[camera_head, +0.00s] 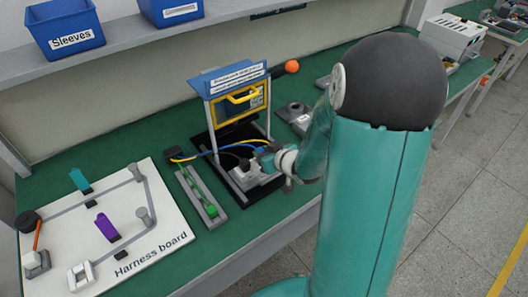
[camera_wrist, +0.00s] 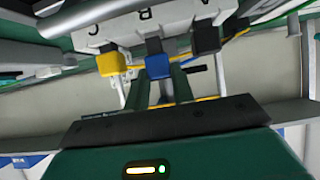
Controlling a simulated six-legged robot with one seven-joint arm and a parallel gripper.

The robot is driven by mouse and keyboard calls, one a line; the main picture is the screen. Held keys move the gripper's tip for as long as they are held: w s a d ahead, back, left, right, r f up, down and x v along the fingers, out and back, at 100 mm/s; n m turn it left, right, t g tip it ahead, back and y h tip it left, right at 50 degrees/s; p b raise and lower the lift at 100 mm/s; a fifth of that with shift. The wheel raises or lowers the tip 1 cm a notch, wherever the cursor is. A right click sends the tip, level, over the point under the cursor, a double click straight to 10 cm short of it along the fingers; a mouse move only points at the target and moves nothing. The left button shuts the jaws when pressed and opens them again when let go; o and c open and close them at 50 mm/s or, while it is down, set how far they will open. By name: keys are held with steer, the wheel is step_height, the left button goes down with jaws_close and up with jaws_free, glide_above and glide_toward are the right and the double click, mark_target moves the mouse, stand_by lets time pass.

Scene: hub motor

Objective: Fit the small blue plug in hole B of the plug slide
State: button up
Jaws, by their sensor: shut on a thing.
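In the wrist view the small blue plug (camera_wrist: 158,67) is between the tips of my gripper (camera_wrist: 163,75), which is shut on it. The plug faces the light grey plug slide (camera_wrist: 165,14) at the top, its front end at or very near the middle hole. I cannot tell how deep it sits. A yellow plug (camera_wrist: 110,64) is at the slide to its left and a black one (camera_wrist: 205,38) to its right. In the head view my gripper (camera_head: 268,158) is beside the slide (camera_head: 246,178), and my arm hides part of this area.
A stand with a blue sign (camera_head: 237,76) and a yellow-framed panel rises behind the slide. Blue and yellow cables run to the slide. A grey rail with a green part (camera_head: 211,210) lies left of it. The harness board (camera_head: 160,238) fills the left bench.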

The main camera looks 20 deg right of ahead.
steer(key=shift+f, duration=0.8)
steer(key=o, duration=1)
steer(key=shift+o, duration=0.2)
steer(key=shift+s+r, duration=0.15)
